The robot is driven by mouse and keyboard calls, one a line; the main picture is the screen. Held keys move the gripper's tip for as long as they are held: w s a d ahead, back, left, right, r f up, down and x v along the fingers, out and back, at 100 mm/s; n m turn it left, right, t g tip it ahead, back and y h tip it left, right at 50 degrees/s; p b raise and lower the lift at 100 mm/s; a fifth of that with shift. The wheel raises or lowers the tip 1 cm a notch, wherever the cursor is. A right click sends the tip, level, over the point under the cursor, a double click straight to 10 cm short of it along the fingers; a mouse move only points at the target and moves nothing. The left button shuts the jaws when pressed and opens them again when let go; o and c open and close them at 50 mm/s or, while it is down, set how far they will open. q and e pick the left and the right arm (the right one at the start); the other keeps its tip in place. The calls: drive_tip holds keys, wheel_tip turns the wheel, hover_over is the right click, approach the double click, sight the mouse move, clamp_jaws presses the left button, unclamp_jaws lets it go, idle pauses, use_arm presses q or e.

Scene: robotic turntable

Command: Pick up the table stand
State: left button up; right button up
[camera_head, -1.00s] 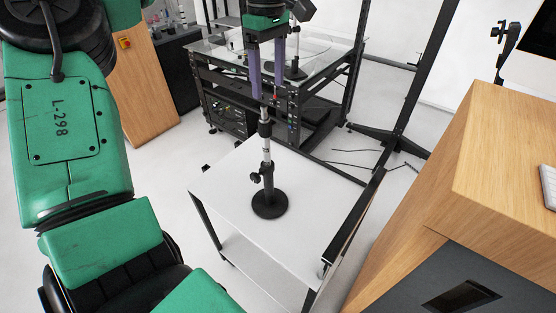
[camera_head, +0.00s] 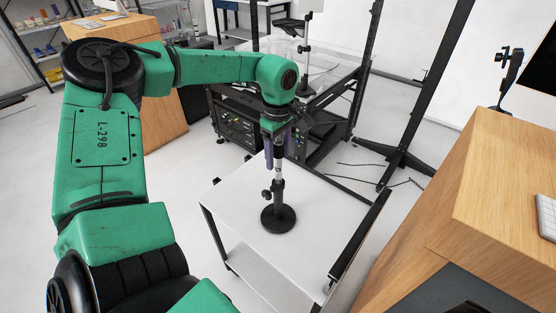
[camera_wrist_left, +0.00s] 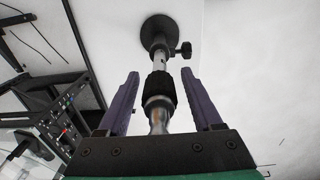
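The table stand (camera_head: 278,217) is a black round base with an upright metal and black post and a side knob. It stands upright on the white top of a small cart (camera_head: 234,196). My left gripper (camera_head: 279,163) is above the base, with its purple fingers at the upper post. In the left wrist view the stand's post (camera_wrist_left: 160,88) runs between the two fingers of my left gripper (camera_wrist_left: 160,73), with a gap on both sides. The fingers are open. The post's top is hidden behind the gripper. My right gripper is not in view.
A black frame table with a glass top (camera_head: 330,72) stands behind the cart, with another stand (camera_head: 304,60) on it. A wooden desk (camera_head: 480,190) is at right, close to the cart's dark rail (camera_head: 360,236). Cables (camera_head: 345,166) lie on the floor.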

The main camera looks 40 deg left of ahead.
use_arm(q)
clamp_jaws()
drive_tip(key=shift+w+r, duration=0.15)
idle(1.0)
